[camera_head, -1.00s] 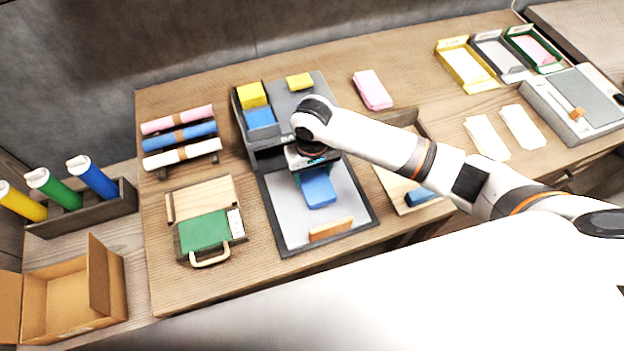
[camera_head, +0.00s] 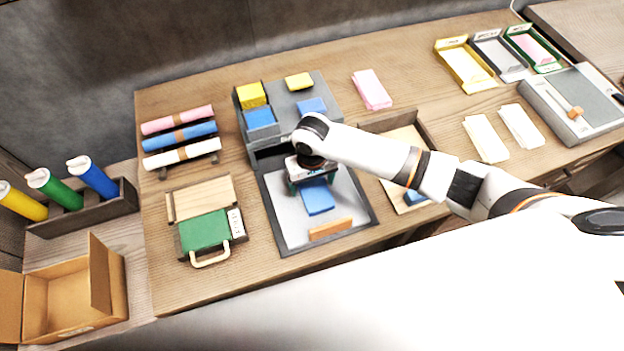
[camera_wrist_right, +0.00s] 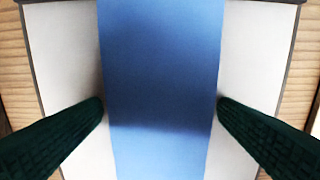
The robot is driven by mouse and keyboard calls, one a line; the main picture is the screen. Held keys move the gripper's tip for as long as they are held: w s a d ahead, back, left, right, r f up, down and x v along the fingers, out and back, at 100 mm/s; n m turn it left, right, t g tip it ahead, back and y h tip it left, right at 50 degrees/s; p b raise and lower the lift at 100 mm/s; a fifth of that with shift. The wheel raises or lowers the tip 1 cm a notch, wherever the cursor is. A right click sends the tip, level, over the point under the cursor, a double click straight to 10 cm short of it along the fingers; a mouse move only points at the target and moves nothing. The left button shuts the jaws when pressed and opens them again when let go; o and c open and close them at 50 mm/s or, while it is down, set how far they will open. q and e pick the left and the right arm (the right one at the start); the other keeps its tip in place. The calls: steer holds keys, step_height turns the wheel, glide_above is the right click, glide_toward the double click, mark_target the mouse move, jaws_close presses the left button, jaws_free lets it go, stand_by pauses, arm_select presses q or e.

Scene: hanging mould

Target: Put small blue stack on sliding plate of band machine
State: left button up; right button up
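The small blue stack (camera_head: 318,198) is over the grey sliding plate (camera_head: 284,205) of the band machine (camera_head: 293,93), behind the plate's orange handle (camera_head: 330,229). My right gripper (camera_head: 307,180) is at the rear part of the stack. In the right wrist view the dark green fingers (camera_wrist_right: 160,103) sit against both long sides of the blue stack (camera_wrist_right: 160,60), with the pale plate (camera_wrist_right: 250,60) beneath. I cannot tell whether the stack touches the plate. My left gripper is not in view.
Yellow and blue stacks sit on top of the machine. A green case (camera_head: 205,231) lies left of the plate, and a wooden tray (camera_head: 425,125) with a blue item (camera_head: 413,197) lies right. A pink stack (camera_head: 371,89) lies behind the tray.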

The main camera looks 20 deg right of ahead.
mark_target(312, 185)
step_height(312, 185, up, 12)
steer(key=shift+r+b, duration=0.15)
steer(key=shift+b, duration=0.25)
steer(key=shift+s, duration=0.1)
stand_by(0.6)
